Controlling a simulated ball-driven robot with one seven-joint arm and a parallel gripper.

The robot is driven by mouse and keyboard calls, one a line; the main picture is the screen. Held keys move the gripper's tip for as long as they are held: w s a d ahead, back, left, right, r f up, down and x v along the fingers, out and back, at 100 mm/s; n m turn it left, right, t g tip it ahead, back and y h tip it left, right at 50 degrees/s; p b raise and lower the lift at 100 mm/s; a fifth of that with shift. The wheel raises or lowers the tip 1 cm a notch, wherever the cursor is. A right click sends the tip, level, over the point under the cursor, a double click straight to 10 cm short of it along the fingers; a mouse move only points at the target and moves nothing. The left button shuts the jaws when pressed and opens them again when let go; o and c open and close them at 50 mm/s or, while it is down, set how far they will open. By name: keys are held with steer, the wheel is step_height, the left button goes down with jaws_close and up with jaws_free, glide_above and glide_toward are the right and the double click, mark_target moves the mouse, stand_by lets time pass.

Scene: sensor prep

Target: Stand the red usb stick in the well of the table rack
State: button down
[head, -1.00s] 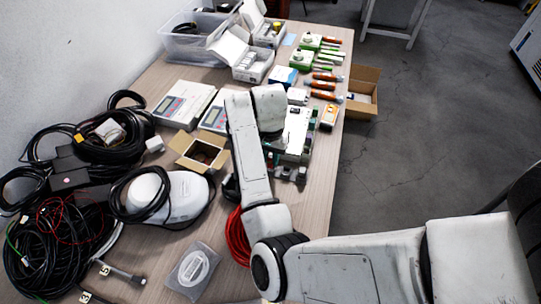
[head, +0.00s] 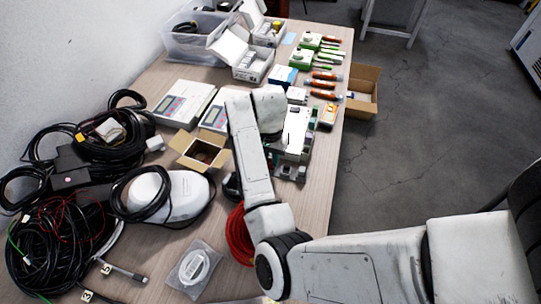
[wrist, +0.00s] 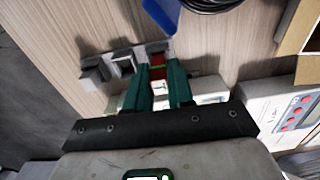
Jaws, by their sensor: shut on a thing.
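My gripper (wrist: 160,88) has green fingers and is shut on the red usb stick (wrist: 157,72) in the wrist view. The stick is small and mostly hidden between the fingertips. The grey table rack (wrist: 122,64) lies just beyond the fingertips, with several block-like sections in a row. The stick is at the rack's right-hand section; I cannot tell whether it is inside the well or above it. In the head view the rack (head: 299,173) shows only in part beside my arm, which hides the stick.
White devices with displays (head: 186,103) and an open cardboard box (head: 200,152) stand left of my arm. Black cable coils (head: 60,245) fill the table's near left. A red cable coil (head: 238,238) lies by my arm. A blue object (wrist: 162,14) is beyond the rack.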

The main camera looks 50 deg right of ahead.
steer(key=shift+f+p, duration=0.35)
steer(key=shift+f, duration=0.1)
stand_by(1.3)
steer(key=c, duration=0.7)
jaws_free()
steer(key=shift+c, duration=0.2)
step_height(320, 180, up, 7)
steer(key=p, duration=0.7)
stand_by(0.4)
